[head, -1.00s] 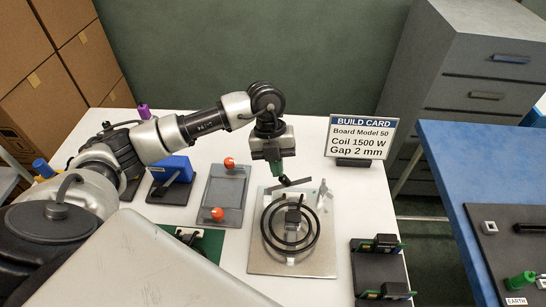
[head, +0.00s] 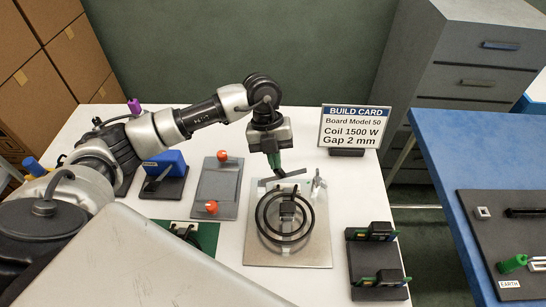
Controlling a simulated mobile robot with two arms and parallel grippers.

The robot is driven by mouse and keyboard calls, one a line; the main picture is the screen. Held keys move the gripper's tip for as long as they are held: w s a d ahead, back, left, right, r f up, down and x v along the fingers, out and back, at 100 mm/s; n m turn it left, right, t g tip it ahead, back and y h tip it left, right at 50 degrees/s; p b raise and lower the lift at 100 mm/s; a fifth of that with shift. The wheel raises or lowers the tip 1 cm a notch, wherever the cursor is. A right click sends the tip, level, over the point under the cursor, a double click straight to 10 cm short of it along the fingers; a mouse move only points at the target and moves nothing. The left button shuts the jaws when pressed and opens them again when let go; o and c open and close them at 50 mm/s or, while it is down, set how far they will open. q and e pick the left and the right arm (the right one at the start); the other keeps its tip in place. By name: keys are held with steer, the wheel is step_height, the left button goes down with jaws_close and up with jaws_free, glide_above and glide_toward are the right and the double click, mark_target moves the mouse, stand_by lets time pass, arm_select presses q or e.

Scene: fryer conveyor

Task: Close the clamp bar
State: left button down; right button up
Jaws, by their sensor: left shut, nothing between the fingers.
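The clamp bar (head: 290,175) is a short dark bar over the far edge of a light metal plate (head: 317,250). A black ring-shaped coil (head: 263,232) lies on this plate with a dark block at its middle. A small metal post (head: 318,186) stands near the bar's right end. My left gripper (head: 274,165) points down at the far left corner of the plate, just above the bar, and is shut and empty. Its tips show green; whether they touch the bar I cannot tell. My right gripper is not in view.
A build card (head: 354,125) stands behind the plate. A grey tray (head: 216,186) with orange knobs and a blue block (head: 165,162) are to the left. A dark rack (head: 375,262) stands to the right. A blue table (head: 450,150) is farther right, across a gap.

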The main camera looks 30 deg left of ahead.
mark_target(290, 174)
arm_select(q)
steer(key=shift+w+d+f+b, duration=0.4)
steer(key=shift+d+f, duration=0.15)
steer(key=shift+d, duration=0.2)
steer(key=shift+w+d+f+b, duration=0.35)
steer(key=shift+d+f, duration=0.2)
steer(key=shift+d, duration=0.2)
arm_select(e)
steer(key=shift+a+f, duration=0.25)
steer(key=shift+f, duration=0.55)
